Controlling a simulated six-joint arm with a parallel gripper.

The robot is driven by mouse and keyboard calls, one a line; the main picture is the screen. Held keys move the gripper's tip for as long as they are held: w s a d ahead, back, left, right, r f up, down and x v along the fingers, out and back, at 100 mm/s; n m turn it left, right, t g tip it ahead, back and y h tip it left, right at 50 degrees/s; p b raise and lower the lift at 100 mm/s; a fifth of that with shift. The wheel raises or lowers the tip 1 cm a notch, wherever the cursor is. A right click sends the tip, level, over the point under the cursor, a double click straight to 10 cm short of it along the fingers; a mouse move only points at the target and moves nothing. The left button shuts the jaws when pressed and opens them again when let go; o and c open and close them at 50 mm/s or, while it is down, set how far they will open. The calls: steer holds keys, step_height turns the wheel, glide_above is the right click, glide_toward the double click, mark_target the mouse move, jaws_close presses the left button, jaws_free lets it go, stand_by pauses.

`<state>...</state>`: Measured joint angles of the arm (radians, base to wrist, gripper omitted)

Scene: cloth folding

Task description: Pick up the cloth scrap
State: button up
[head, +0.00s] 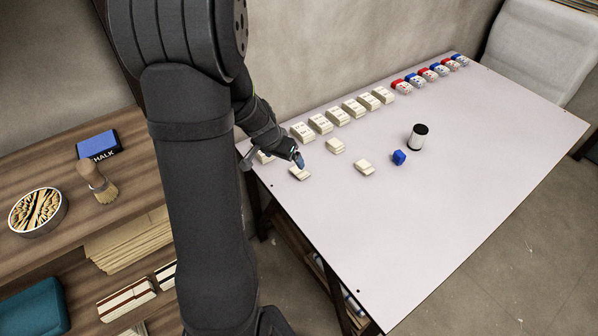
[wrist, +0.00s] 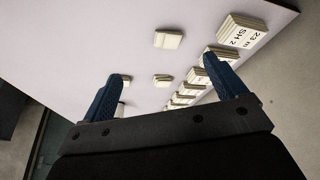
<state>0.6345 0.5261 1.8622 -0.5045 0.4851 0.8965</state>
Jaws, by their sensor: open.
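Small cream folded cloth pieces lie flat on the pale table (head: 420,215); I cannot tell which is the cloth scrap. One (head: 300,173) is just below my gripper (head: 276,160) in the head view. A second (head: 335,146) and a third (head: 364,167) lie farther right. In the wrist view the nearest piece (wrist: 168,40) lies beyond the fingertips, apart from them. The second (wrist: 163,80) shows between the fingers, and the third (wrist: 124,78) is partly hidden by the left finger. My gripper (wrist: 162,68) is open and empty above the table.
A row of labelled cream stacks (head: 337,117) lines the table's wall side. Red and blue items (head: 430,73) stand at its far end. A blue block (head: 399,157) and a black-ended white cylinder (head: 419,137) stand mid-table. The front of the table is clear.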

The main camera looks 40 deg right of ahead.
steer(key=w+d+r+m, duration=0.1)
steer(key=w+r+m, duration=0.1)
steer(key=w+m, duration=0.2)
glide_above(298, 170)
steer(key=a, duration=0.3)
steer(key=shift+g, duration=0.3)
step_height(298, 170, down, 11)
steer(key=shift+w+d+f, duration=0.1)
steer(key=shift+d+f, duration=0.05)
steer(key=shift+d+x, duration=0.15)
steer(key=shift+x, duration=1.15)
steer(key=shift+d+x, duration=0.15)
steer(key=shift+x, duration=1.2)
steer(key=shift+s, duration=0.3)
steer(key=c, duration=1.1)
